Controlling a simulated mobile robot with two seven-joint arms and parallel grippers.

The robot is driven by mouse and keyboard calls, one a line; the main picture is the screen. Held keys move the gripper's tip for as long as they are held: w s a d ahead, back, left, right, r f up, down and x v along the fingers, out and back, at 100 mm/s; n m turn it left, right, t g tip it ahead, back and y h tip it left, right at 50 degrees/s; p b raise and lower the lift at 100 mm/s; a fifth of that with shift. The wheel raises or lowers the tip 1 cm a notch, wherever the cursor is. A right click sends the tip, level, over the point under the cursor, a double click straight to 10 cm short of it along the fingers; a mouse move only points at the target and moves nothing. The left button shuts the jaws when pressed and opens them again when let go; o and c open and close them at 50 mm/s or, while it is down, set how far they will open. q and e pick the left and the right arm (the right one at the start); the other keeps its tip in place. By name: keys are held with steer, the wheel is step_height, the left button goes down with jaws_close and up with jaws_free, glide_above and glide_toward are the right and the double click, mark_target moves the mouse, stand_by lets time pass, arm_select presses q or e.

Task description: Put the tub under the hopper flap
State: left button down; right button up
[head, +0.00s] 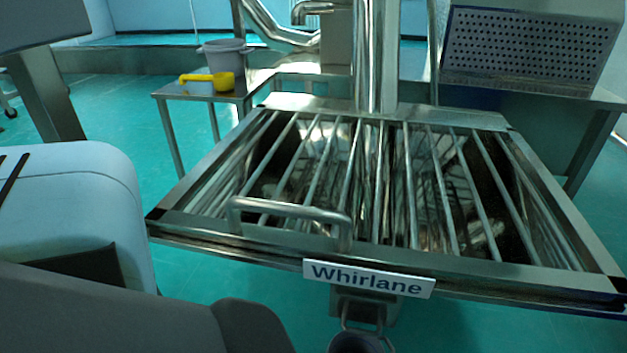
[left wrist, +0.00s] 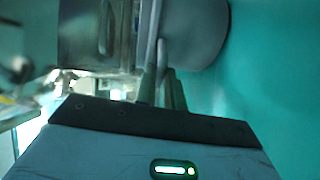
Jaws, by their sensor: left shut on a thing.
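In the left wrist view my left gripper (left wrist: 162,75) is shut on the rim of a grey tub (left wrist: 200,35). A shiny metal part with a handle, which looks like the hopper flap (left wrist: 100,38), is right beside the tub; I cannot tell whether the tub is under it. In the head view a metal outlet (head: 365,306) with a wire loop hangs below the sieve's front edge. A dark round rim (head: 357,343), perhaps the tub's, shows just below it, cut by the picture's edge. My left gripper is hidden in the head view. My right gripper is not in view.
The sieve (head: 190,205) with its bar grid, front handle (head: 290,209) and "Whirlane" plate (head: 368,278) fills the middle. Behind it a side table (head: 168,91) bears a grey pot (head: 224,53) and a yellow scoop (head: 222,82). A perforated metal box (head: 527,48) stands back right.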

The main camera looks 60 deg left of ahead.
arm_select(q)
steer(key=shift+f, duration=0.7)
stand_by(0.6)
steer(key=c, duration=1.4)
jaws_free()
